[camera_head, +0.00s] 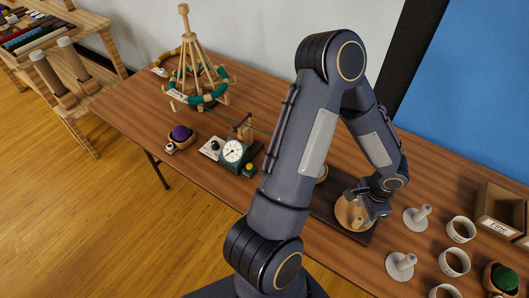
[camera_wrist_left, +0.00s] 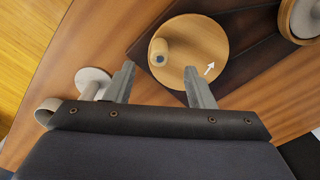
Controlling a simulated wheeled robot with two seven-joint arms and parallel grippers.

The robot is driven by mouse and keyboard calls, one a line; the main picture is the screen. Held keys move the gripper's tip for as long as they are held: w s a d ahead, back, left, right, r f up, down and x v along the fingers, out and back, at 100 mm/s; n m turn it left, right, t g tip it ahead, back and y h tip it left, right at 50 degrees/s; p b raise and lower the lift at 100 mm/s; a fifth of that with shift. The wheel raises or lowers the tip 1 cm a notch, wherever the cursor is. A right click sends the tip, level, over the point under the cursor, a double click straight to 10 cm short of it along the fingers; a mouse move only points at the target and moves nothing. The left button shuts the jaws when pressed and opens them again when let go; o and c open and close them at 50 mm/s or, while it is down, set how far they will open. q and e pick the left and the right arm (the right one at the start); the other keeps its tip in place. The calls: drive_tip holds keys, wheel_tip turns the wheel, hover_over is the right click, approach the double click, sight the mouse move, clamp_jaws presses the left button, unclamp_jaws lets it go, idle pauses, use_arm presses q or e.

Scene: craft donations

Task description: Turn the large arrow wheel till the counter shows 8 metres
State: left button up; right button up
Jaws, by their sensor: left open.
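The large arrow wheel (camera_wrist_left: 205,40) is a round wooden disc with a white arrow and an upright knob (camera_wrist_left: 158,52) near its edge. In the head view the wheel (camera_head: 347,212) lies on a dark board, partly covered by my gripper. The counter (camera_head: 234,151) has a white dial in a dark green case; its reading is too small to tell. My left gripper (camera_wrist_left: 158,72) is open over the wheel, its fingertips to either side of the knob in the wrist view; I see no contact. In the head view the gripper (camera_head: 372,210) is above the wheel's right side. My right gripper is not visible.
A wooden yarn winder (camera_head: 190,70) with teal yarn stands at the back left. A purple ball (camera_head: 181,133) sits in a bowl. White pegged stands (camera_head: 420,216), white rings (camera_head: 460,229), a box (camera_head: 500,212) and a green ball (camera_head: 505,277) crowd the right. My arm hides the middle.

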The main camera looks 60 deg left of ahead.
sight(360, 219)
use_arm(q)
drive_tip(key=shift+f+b, duration=2.35)
drive_tip(key=shift+f, duration=1.4)
